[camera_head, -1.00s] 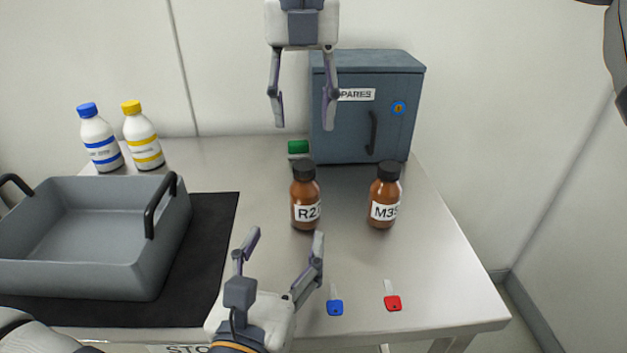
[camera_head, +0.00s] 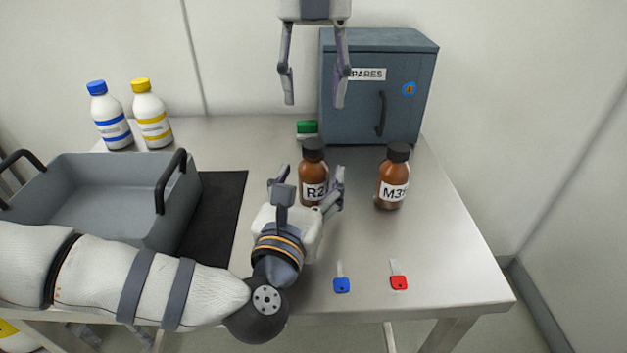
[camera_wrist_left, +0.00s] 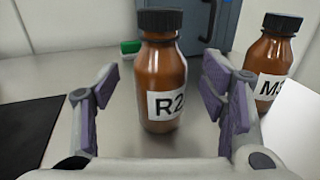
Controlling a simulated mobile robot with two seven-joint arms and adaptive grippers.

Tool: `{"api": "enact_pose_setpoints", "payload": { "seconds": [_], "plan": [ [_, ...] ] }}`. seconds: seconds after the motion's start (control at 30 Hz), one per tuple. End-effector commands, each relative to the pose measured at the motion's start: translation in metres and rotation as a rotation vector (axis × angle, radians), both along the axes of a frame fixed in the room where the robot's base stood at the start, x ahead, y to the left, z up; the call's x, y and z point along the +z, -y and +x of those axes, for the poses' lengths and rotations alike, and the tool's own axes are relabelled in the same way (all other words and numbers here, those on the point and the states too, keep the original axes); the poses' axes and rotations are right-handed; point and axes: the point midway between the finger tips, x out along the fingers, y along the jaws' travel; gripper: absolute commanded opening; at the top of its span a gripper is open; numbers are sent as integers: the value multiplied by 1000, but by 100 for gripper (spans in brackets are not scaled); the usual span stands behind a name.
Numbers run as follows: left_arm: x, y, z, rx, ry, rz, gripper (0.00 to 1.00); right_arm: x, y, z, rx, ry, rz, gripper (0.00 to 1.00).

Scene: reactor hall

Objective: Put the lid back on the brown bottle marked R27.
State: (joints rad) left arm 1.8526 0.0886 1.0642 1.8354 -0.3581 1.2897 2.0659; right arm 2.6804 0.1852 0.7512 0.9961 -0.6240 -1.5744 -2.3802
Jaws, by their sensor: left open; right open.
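The brown bottle marked R2, last character cut off from view (camera_head: 313,184), stands upright on the table with a black lid (camera_head: 314,149) on its top. It also shows in the left wrist view (camera_wrist_left: 162,75), lid on. My left gripper (camera_head: 309,177) is open around or just short of this bottle, with one finger at each side; gaps show on both sides in the wrist view. My right gripper (camera_head: 314,102) is open and empty, above and behind the bottle, in front of the cabinet's left side.
A brown bottle marked M3 (camera_head: 393,176) stands right, black-lidded. Behind are a grey SPARES cabinet (camera_head: 400,62) and a small green-topped item (camera_head: 307,128). A blue key (camera_head: 341,284) and red key (camera_head: 398,281) lie in front. A grey tray (camera_head: 120,222) and two white bottles (camera_head: 112,120) (camera_head: 151,117) stand left.

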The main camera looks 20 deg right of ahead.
Motion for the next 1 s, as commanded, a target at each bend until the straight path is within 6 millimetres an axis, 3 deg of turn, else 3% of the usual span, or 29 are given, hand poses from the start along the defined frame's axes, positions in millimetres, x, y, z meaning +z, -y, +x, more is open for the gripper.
{"api": "enact_pose_setpoints", "payload": {
  "seconds": [0.2,0.5,0.8,0.9,1.0],
  "plan": [
    [0,11,16,-1,1,0,66,0,0,0,0,0,0,45],
    [0,12,18,-1,0,0,66,0,0,0,0,0,0,45],
    [0,12,18,-1,0,0,0,0,0,0,0,0,0,45],
    [0,12,18,-1,0,0,0,0,0,0,16,0,0,45],
    [0,12,18,-1,0,0,0,0,0,0,170,0,2,45]
  ]
}}
